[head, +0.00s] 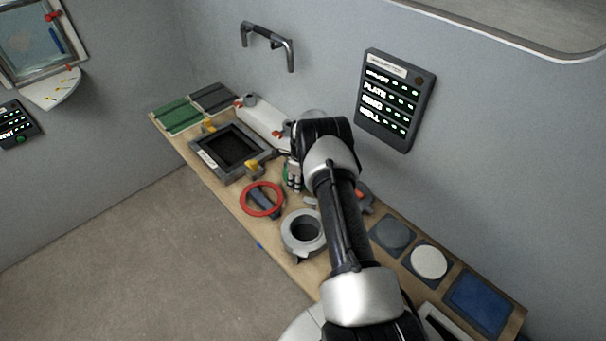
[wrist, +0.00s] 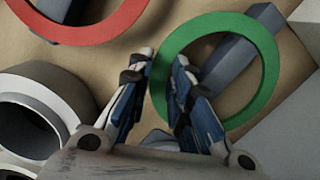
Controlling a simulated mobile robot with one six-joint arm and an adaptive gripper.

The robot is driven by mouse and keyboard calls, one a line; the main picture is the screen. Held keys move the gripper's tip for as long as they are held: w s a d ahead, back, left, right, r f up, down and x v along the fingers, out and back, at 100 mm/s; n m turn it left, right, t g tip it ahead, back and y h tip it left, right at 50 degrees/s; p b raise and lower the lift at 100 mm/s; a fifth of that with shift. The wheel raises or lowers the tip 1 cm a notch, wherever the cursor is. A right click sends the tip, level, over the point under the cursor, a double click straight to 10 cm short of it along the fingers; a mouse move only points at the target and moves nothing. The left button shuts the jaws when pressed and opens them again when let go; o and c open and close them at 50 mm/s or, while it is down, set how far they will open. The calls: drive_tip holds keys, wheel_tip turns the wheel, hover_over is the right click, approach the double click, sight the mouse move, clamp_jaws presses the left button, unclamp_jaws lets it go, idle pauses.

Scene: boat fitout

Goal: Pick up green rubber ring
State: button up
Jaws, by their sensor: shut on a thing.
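The green rubber ring (wrist: 268,72) is at the right of the wrist view, flat and seen almost whole. My gripper (wrist: 166,60) has a finger on each side of the ring's left band and is shut on it. A blue-grey bar (wrist: 228,62) shows through the ring's opening and beyond its upper right edge. I cannot tell whether the ring touches the bar. In the head view my gripper (head: 293,176) is low over the bench, partly behind my arm, and the green ring is hidden there.
A red ring (wrist: 100,32) lies left of my gripper, with a grey bar at its middle; the head view shows it too (head: 243,200). A grey round collar (head: 290,236) stands close by. A dark square frame (head: 206,158) is farther left. Coloured pads (head: 430,262) lie right.

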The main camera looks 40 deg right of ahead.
clamp_jaws()
drive_tip(key=shift+r+p, duration=0.2)
drive_tip(key=shift+p, duration=0.1)
